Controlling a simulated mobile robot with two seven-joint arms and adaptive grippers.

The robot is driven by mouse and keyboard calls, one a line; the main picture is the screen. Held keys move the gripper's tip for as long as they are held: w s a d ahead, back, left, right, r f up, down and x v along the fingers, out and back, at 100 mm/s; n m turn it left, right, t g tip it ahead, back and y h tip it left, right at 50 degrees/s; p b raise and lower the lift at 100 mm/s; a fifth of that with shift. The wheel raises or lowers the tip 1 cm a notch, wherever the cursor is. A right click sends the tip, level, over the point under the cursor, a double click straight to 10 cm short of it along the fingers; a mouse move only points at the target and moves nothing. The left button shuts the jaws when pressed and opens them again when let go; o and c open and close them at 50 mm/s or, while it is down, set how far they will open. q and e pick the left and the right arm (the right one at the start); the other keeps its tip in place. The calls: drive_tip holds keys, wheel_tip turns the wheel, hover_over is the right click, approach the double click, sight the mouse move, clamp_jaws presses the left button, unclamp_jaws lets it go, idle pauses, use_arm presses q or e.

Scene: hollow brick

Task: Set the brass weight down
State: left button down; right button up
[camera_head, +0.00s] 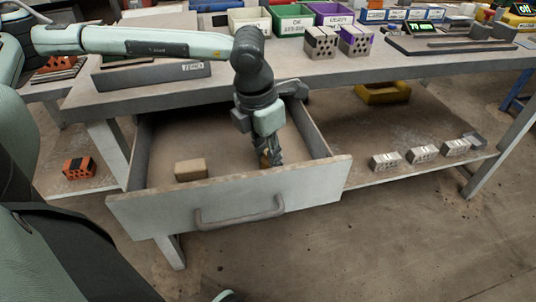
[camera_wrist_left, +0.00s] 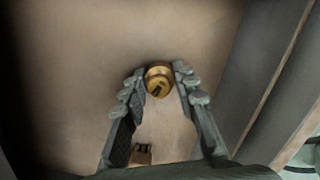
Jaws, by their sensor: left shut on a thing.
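The brass weight (camera_wrist_left: 158,80) is a small round golden piece between the fingertips of my left gripper (camera_wrist_left: 160,84) in the left wrist view. The gripper is shut on it. In the head view my left gripper (camera_head: 270,156) reaches down into the open drawer (camera_head: 170,212), towards its right side, and the weight (camera_head: 265,160) shows only in part behind the fingers. I cannot tell whether the weight touches the drawer floor. My right gripper is not in view.
A tan block (camera_head: 190,169) lies in the drawer's left part; the floor between it and my gripper is clear. The tabletop (camera_head: 330,68) overhangs the drawer's back. Perforated bricks (camera_head: 322,42) stand on the table, and several grey ones (camera_head: 423,153) on the lower shelf.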

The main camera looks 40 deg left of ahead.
use_arm(q)
drive_tip(key=shift+f, duration=0.1)
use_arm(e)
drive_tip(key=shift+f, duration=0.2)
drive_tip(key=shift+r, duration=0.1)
use_arm(q)
drive_tip(key=shift+f, duration=0.1)
drive_tip(key=c, duration=1.2)
unclamp_jaws()
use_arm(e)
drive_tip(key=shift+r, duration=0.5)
